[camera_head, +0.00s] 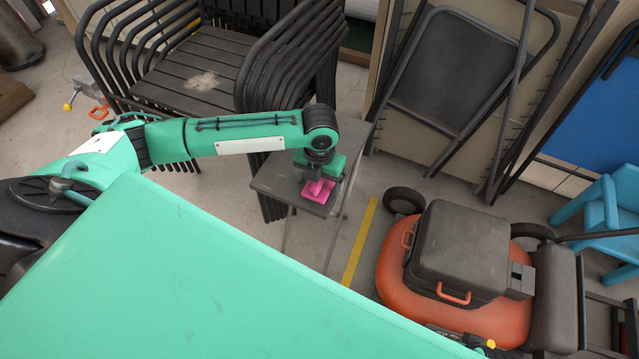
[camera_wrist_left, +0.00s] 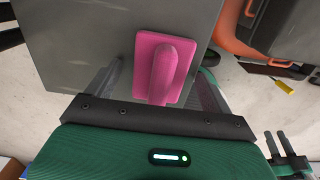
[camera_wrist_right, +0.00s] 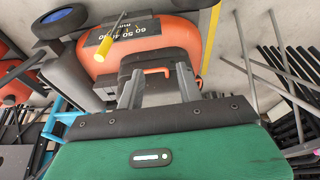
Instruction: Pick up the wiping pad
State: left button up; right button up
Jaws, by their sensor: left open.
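The pink wiping pad (camera_head: 318,190) lies on a small grey table (camera_head: 275,183), with a raised handle on its flat square base. In the left wrist view the pad (camera_wrist_left: 165,68) is between the two fingers of my left gripper (camera_wrist_left: 160,78). That gripper is open, one finger on each side of the handle, with gaps visible. In the head view my left gripper (camera_head: 319,172) is above the pad and hides part of it. My right gripper (camera_wrist_right: 160,82) is open and empty in the right wrist view, facing the orange mower.
Stacked dark slatted chairs (camera_head: 200,70) stand beside the table. An orange mower with a dark case (camera_head: 460,250) is at the right, past a yellow floor line (camera_head: 360,240). Folded chairs (camera_head: 460,70) lean behind; a blue chair (camera_head: 605,215) stands far right.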

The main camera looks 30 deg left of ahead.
pick_arm(q)
jog(key=c, duration=1.1)
pick_arm(e)
jog(key=shift+s+f, duration=0.1)
jog(key=shift+f, duration=0.05)
pick_arm(q)
jog(key=shift+r, duration=0.1)
